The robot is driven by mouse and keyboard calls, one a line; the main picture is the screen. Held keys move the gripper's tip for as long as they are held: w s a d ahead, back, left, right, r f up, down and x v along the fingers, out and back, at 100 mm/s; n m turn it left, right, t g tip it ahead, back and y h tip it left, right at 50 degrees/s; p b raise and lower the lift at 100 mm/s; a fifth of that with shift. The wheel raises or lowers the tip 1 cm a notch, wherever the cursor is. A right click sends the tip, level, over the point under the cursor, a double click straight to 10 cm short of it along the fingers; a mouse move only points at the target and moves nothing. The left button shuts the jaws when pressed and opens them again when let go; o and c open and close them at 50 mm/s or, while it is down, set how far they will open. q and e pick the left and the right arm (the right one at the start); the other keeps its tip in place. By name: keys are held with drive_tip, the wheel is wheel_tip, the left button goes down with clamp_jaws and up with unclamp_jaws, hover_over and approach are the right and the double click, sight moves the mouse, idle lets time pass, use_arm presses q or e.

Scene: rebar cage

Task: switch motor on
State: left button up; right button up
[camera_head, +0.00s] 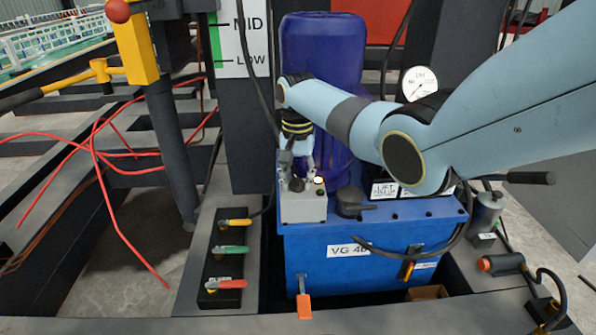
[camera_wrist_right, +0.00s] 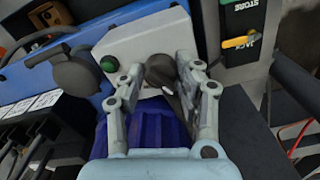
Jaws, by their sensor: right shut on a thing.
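A light grey switch box (camera_head: 303,208) stands on the front left of the blue power unit (camera_head: 350,260). It also shows in the wrist view (camera_wrist_right: 140,45). A dark rotary knob (camera_wrist_right: 160,69) is on its face, with a small green lamp (camera_wrist_right: 108,64) beside it. My right gripper (camera_head: 300,178) reaches down from above and is shut on the knob, one finger on each side in the wrist view (camera_wrist_right: 162,76). The fingers partly hide the knob in the head view. My left gripper is not in view.
A dark blue drum (camera_head: 323,50) stands behind the box. A black cap (camera_head: 352,203) sits to its right. Yellow (camera_head: 235,223), green (camera_head: 231,250) and red (camera_head: 226,284) handles are on a panel at left. Red cables (camera_head: 105,150) trail over the frame.

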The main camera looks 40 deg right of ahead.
drive_tip(key=m+p, duration=0.1)
drive_tip(key=m, duration=0.2)
drive_tip(key=shift+r+p, duration=0.2)
drive_tip(key=shift+p, duration=0.2)
drive_tip(key=shift+m+p, duration=0.4)
drive_tip(key=shift+m, duration=0.4)
drive_tip(key=m+p, duration=0.1)
drive_tip(key=m, duration=0.2)
drive_tip(key=shift+f+m, duration=0.1)
drive_tip(key=shift+m, duration=0.3)
drive_tip(key=m, duration=0.3)
drive_tip(key=shift+p, duration=0.4)
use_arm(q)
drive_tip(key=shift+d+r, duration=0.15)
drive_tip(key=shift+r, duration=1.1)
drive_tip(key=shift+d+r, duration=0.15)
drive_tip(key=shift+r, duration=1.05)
use_arm(e)
drive_tip(key=shift+m, duration=1.7)
drive_tip(key=shift+w, duration=0.1)
